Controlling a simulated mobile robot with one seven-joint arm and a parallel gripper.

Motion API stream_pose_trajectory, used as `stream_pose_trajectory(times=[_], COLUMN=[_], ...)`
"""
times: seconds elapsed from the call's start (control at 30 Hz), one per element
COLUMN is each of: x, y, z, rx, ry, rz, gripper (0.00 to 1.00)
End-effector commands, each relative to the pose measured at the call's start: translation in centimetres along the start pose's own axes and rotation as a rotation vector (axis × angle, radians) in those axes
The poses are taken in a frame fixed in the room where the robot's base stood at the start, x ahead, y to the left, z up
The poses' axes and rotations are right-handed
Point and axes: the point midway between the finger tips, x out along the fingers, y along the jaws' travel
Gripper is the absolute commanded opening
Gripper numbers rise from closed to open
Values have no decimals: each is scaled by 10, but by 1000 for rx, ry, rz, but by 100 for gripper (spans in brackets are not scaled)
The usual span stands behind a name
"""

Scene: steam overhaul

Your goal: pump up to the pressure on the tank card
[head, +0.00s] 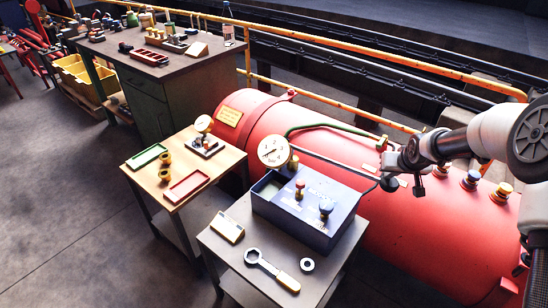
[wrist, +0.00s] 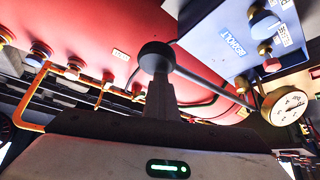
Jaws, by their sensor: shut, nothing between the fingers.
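The red tank (head: 400,225) lies behind the benches, with a small yellow card (head: 229,116) on its left end; its writing is too small to read. A blue box (head: 300,228) on the front bench carries a round white gauge (head: 274,151), also in the wrist view (wrist: 284,106); I cannot read its needle surely. A grey pump lever (head: 335,160) runs from beside the gauge to a black ball knob (head: 389,184). My gripper (wrist: 160,85) is shut and empty, its fingertips right at the ball (wrist: 157,55); whether they touch cannot be told.
The box has a red knob (head: 299,190) and a blue knob (head: 326,210). A spanner (head: 272,270), a ring (head: 307,265) and a yellow-edged block (head: 227,227) lie on the front bench. Valves (head: 470,180) rise from the tank near my arm. A yellow rail (head: 330,105) runs behind.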

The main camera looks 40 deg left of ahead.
Motion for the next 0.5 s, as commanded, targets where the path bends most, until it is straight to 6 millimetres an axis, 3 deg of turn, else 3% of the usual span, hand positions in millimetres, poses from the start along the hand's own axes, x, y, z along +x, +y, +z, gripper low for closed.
stream_pose_trajectory(times=[0.5], x=[52], y=[-3], z=[36], rx=[-2], ry=[0], rz=[-4], gripper=[0])
